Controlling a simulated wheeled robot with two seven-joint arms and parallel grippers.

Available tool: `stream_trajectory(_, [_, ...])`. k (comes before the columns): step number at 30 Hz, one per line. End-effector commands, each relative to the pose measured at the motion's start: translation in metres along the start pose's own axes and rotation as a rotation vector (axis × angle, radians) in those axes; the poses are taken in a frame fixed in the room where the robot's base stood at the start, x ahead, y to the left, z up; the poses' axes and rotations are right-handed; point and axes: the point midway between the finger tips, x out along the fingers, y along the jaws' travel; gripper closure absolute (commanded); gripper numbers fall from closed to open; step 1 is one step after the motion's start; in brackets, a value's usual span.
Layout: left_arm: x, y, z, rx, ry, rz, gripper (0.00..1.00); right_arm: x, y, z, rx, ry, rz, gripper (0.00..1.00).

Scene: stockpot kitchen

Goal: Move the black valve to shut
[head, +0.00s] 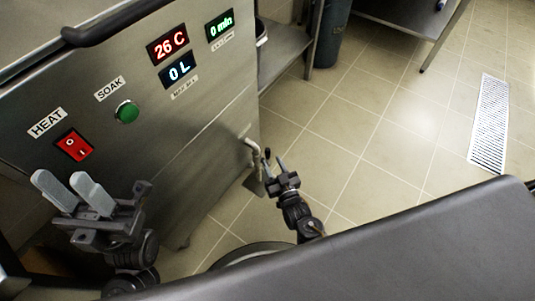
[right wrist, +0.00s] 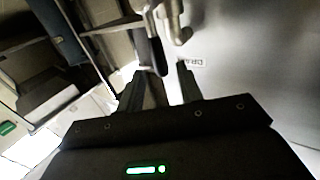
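The black valve (right wrist: 157,54) shows in the right wrist view as a dark lever beside a bent metal pipe (right wrist: 177,22) on the steel cabinet. Its lower end is at the gap between the fingertips of my right gripper (right wrist: 171,82), close to the left finger; I cannot tell if they touch. The right gripper's fingers are apart. In the head view this gripper (head: 273,163) is at the cabinet's right corner, by the pipe (head: 250,146), and the lever is hard to make out there. My left gripper (head: 72,190) is open and empty before the cabinet front, below the red switch.
The steel cabinet (head: 195,125) carries a red HEAT switch (head: 73,145), a green SOAK button (head: 127,111) and displays reading 26 C, 0 L and 0 min. A partly readable label (right wrist: 193,63) is beside the pipe. Tiled floor (head: 370,135) is open to the right, with a floor grate (head: 489,122).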

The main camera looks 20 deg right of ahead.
Motion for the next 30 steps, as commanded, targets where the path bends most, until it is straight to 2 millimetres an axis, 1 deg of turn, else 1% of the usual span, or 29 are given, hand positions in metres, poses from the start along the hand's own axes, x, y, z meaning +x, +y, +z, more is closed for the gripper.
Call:
stream_trajectory(1, [-0.003,0.000,0.001,0.002,0.012,0.002,0.62,0.011,0.000,0.002,0.000,0.004,0.000,0.64])
stream_trajectory(3, [-0.001,0.000,0.003,0.003,0.022,0.006,0.62,0.023,0.000,0.002,0.000,0.002,0.000,0.64])
stream_trajectory(9, [0.003,0.000,0.006,0.006,0.041,0.014,0.62,0.048,0.001,0.002,-0.001,0.001,0.000,0.64])
stream_trajectory(14, [0.004,0.000,0.007,0.007,0.046,0.016,0.62,0.055,0.001,0.001,-0.001,0.000,0.001,0.64])
stream_trajectory(21, [0.006,0.000,0.007,0.006,0.050,0.018,0.62,0.056,0.000,0.000,-0.001,-0.001,0.000,0.64])
stream_trajectory(22, [0.006,0.000,0.007,0.006,0.050,0.018,0.62,0.056,0.000,0.000,-0.001,0.000,0.000,0.65])
stream_trajectory(23, [0.006,0.000,0.007,0.006,0.050,0.018,0.62,0.056,0.000,0.000,-0.001,0.000,0.000,0.69])
stream_trajectory(30, [0.006,0.000,0.007,0.006,0.050,0.017,0.62,0.056,0.000,0.000,-0.001,-0.001,0.000,1.00])
